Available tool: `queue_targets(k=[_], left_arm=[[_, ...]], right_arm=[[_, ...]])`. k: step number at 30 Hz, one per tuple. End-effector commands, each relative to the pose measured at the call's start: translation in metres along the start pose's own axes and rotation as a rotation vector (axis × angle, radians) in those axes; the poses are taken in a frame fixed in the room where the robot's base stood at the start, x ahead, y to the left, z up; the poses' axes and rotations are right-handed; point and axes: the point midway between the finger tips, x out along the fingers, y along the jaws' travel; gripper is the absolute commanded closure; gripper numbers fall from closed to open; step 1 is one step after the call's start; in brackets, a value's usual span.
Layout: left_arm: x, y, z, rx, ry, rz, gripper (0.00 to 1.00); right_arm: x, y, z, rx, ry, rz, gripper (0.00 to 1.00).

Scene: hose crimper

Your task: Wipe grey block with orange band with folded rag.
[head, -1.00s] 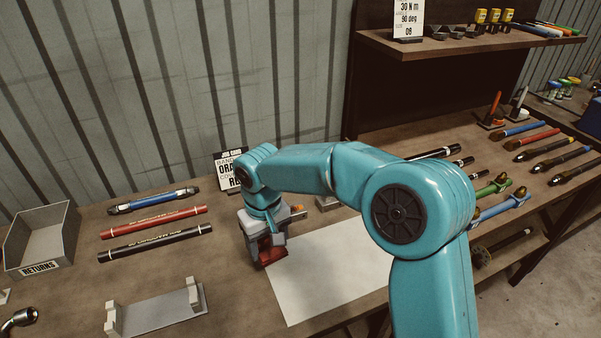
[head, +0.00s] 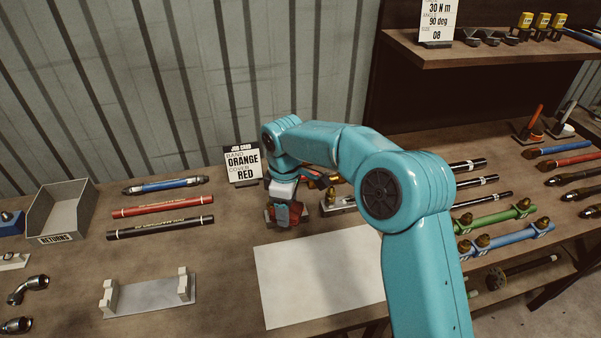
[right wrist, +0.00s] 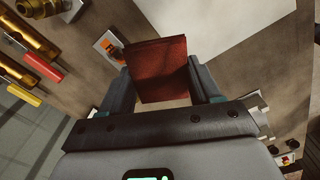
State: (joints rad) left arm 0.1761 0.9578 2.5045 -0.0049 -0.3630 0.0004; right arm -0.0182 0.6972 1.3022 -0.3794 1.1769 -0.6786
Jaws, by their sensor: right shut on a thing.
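My right gripper (head: 285,214) is shut on a dark red folded rag (right wrist: 158,70), low over the bench in front of the job card. The rag hangs between both fingers in the right wrist view. A small pale grey piece with an orange patch (right wrist: 112,46) lies on the bench just beyond the rag's left edge in that view. It looks like the grey block with the orange band, and part of it is hidden by the gripper. In the head view my gripper and arm mostly cover that spot; contact with the rag cannot be told. My left gripper is not in view.
The job card (head: 243,164) stands behind my gripper. A white sheet (head: 318,278) lies in front. Left are a grey cradle (head: 150,296), red and black hoses and the returns bin (head: 57,239). A fixture with a brass fitting (head: 340,203) stands close on the right.

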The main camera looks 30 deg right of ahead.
Motion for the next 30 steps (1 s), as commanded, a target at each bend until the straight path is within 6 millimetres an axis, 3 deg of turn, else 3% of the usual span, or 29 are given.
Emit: queue_targets(k=[1,12,18,24,30], left_arm=[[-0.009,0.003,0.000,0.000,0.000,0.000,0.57],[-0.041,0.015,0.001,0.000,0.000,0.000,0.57],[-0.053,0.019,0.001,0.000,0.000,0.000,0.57],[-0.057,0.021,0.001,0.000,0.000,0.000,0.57],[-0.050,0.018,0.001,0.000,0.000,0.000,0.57]], right_arm=[[-0.006,0.007,-0.001,-0.090,0.000,0.000,0.61],[-0.009,0.058,0.001,-0.865,0.001,-0.001,0.61],[-0.008,0.079,0.006,-1.203,0.001,0.000,0.62],[-0.005,0.089,0.010,-1.370,0.000,0.001,0.62],[0.004,0.090,0.012,-1.395,0.000,0.001,0.62]])
